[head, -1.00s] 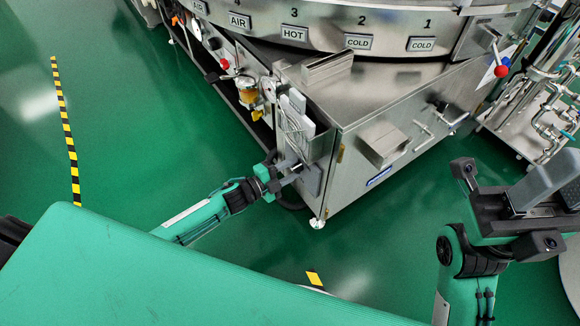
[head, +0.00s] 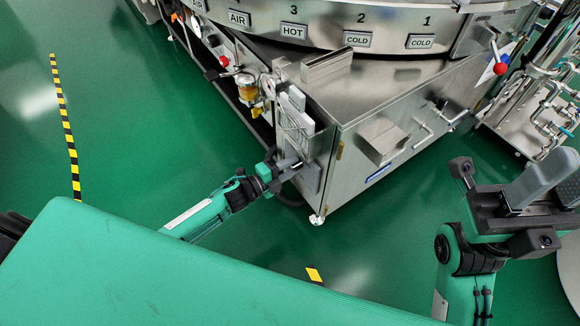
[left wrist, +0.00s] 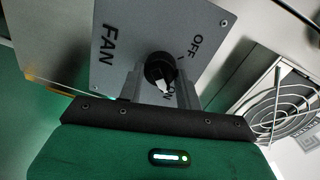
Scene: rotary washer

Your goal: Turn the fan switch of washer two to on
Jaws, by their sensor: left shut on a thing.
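The fan switch (left wrist: 158,70) is a round black knob on a grey panel (left wrist: 140,22) marked FAN, OFF and ON, seen in the left wrist view. Its white mark points down beside the ON label, which is partly covered. My left gripper (left wrist: 160,82) is shut on the knob, one finger on each side. In the head view, my left gripper (head: 290,168) meets the low side of the steel washer (head: 350,115); the knob is hidden there. My right gripper (head: 540,188) is at the right edge, away from the washer, and its jaw gap is unclear.
A fan grille (left wrist: 283,105) sits right of the panel in the left wrist view. Valves and a red knob (head: 223,61) line the washer's left side. A piped steel frame (head: 535,110) stands at right. The green floor (head: 130,140) at left is clear.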

